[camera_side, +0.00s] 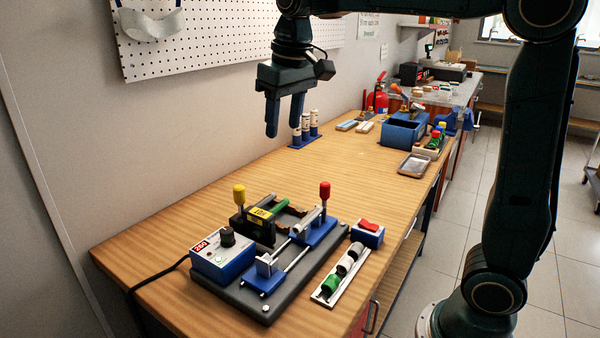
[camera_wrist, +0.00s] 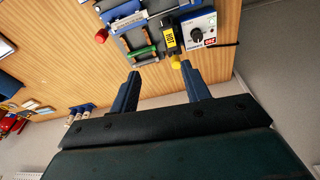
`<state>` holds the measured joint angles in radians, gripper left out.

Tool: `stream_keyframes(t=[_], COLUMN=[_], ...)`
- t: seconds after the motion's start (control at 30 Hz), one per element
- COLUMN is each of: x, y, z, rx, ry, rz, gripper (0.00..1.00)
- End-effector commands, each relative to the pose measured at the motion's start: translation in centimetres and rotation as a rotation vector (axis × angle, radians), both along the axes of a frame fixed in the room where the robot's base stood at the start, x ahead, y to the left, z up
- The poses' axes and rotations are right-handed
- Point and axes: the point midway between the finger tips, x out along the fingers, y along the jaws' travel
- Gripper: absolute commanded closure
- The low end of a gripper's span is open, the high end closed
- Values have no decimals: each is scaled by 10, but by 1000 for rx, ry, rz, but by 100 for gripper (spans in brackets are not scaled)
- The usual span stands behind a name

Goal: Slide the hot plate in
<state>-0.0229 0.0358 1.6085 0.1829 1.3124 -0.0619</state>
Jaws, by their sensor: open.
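The hot plate (camera_side: 255,228) is a black block with a yellow HOT label. It stands upright at the back edge of the welding jig, with a yellow-knobbed handle (camera_side: 239,195) beside it. In the wrist view the hot plate (camera_wrist: 169,39) and yellow knob (camera_wrist: 175,62) lie at the top. My gripper (camera_side: 284,118) is open and empty, high above the bench behind the jig. It also shows in the wrist view (camera_wrist: 160,72), apart from the knob.
A control box (camera_side: 222,262) with a red display stands left of the hot plate, its cable running left. A rack of short pipe pieces (camera_side: 341,275) and a red-switch box (camera_side: 367,235) stand right. White-capped bottles (camera_side: 305,128) stand near the wall. Mid-bench is clear.

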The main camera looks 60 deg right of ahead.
Motion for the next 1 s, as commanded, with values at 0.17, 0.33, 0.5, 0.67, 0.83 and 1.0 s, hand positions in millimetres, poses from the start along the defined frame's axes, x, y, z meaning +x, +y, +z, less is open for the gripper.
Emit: stream_keyframes(t=[0.17, 0.33, 0.5, 0.67, 0.83, 1.0], x=[41, 75, 104, 119, 124, 124], y=[2, 6, 9, 12, 13, 13], z=[-7, -17, -31, -40, -43, -43], rx=[8, 20, 33, 42, 45, 45], ry=[55, 104, 147, 171, 180, 180], rz=[-17, -34, -49, -56, -59, -60], gripper=[53, 53, 53, 53, 53, 53])
